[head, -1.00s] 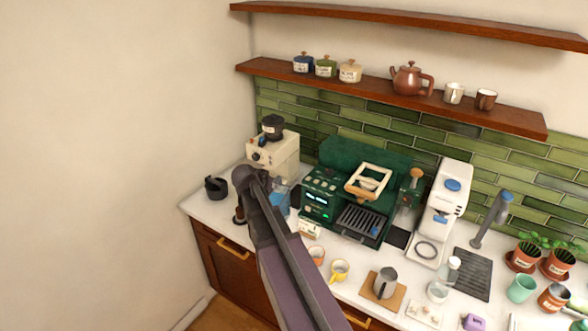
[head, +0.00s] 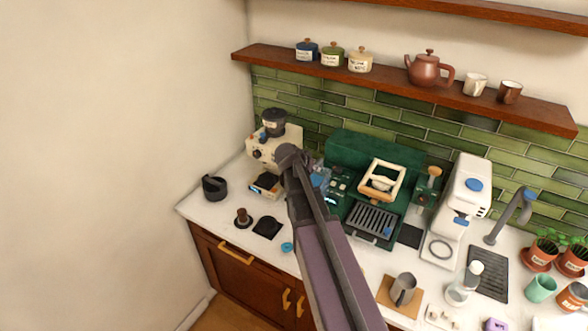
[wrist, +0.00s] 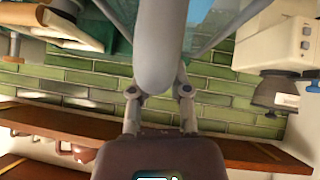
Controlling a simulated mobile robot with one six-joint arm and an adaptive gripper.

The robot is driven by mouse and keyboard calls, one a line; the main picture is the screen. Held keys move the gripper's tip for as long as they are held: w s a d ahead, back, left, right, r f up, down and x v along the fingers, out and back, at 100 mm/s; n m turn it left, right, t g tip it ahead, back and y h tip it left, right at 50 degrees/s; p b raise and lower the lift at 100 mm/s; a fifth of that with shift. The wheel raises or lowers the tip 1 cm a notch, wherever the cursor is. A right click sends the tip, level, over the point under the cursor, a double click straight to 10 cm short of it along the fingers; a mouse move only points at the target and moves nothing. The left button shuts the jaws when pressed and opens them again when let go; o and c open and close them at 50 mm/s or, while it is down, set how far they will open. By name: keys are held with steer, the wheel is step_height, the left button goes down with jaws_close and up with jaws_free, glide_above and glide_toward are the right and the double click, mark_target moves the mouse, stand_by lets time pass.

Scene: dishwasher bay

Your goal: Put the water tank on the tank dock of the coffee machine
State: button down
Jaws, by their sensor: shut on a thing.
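The green coffee machine (head: 365,145) stands against the tiled wall in the head view. The water tank (head: 318,181) shows as a small pale-blue patch between my arm and the machine's left side. Most of it is hidden behind my arm. In the wrist view, my gripper (wrist: 160,98) is shut on a pale grey part of the tank (wrist: 163,55), with see-through walls spreading to both sides. The fingertips are hidden in the head view. I cannot make out the tank dock or whether the tank touches the machine.
A cream grinder (head: 277,143) stands left of the machine, and a white machine (head: 466,200) stands to its right. A tamper (head: 242,217), a black mat (head: 266,228) and a small blue disc (head: 287,246) lie in front. A shelf (head: 390,85) hangs above.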

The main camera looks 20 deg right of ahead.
steer(key=shift+w+d, duration=0.2)
steer(key=shift+d, duration=0.25)
steer(key=shift+s, duration=0.1)
